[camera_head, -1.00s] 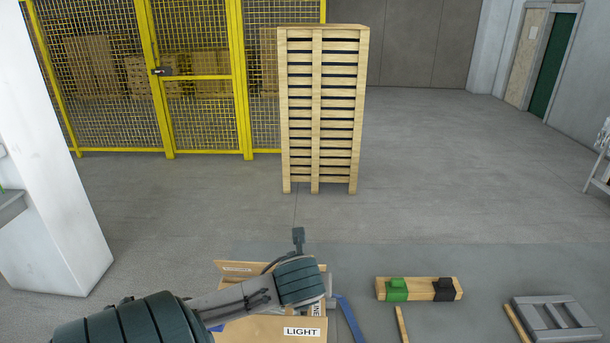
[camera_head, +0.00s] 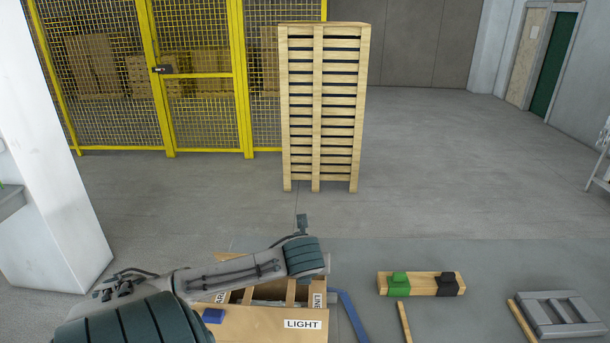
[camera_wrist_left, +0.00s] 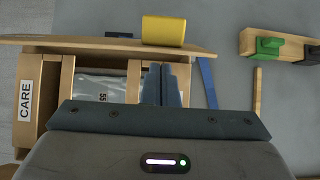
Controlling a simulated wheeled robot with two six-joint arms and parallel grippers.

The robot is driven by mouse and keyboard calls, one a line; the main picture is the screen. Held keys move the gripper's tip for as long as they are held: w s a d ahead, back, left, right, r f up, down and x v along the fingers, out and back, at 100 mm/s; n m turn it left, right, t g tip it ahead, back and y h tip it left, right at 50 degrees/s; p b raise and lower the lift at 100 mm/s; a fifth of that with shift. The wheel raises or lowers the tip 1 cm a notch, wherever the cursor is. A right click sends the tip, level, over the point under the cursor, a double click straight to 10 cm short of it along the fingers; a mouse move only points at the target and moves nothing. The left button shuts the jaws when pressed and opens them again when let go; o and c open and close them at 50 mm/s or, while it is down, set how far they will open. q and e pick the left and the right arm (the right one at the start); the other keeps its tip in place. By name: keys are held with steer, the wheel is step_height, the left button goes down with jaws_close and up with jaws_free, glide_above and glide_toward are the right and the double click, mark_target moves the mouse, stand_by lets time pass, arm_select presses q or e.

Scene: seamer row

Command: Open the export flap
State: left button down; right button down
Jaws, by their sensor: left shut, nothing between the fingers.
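The open-topped cardboard box stands below my left arm in the head view, with a near flap marked LIGHT (camera_head: 265,325) that carries a blue tab (camera_head: 213,315). The left flap marked CARE (camera_wrist_left: 25,98) shows in the left wrist view. The far flap (camera_wrist_left: 60,43) runs across the top of the wrist view, seen nearly edge-on, with a yellow tab (camera_wrist_left: 178,31) beside its right part. No EXPORT lettering is readable now. My left gripper (camera_wrist_left: 165,85) is shut and empty over the box opening, below the yellow tab in the picture. My right gripper is out of view.
A grey bag (camera_wrist_left: 100,85) lies inside the box. To the right are a timber with green and black blocks (camera_head: 421,284) and a grey slatted piece (camera_head: 557,314). A tall pallet stack (camera_head: 322,110) and yellow mesh fence stand behind. Open floor lies between.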

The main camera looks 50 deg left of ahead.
arm_select(q)
steer(key=shift+w+a+r, duration=0.1)
steer(key=shift+w+a, duration=0.1)
steer(key=shift+a, duration=0.05)
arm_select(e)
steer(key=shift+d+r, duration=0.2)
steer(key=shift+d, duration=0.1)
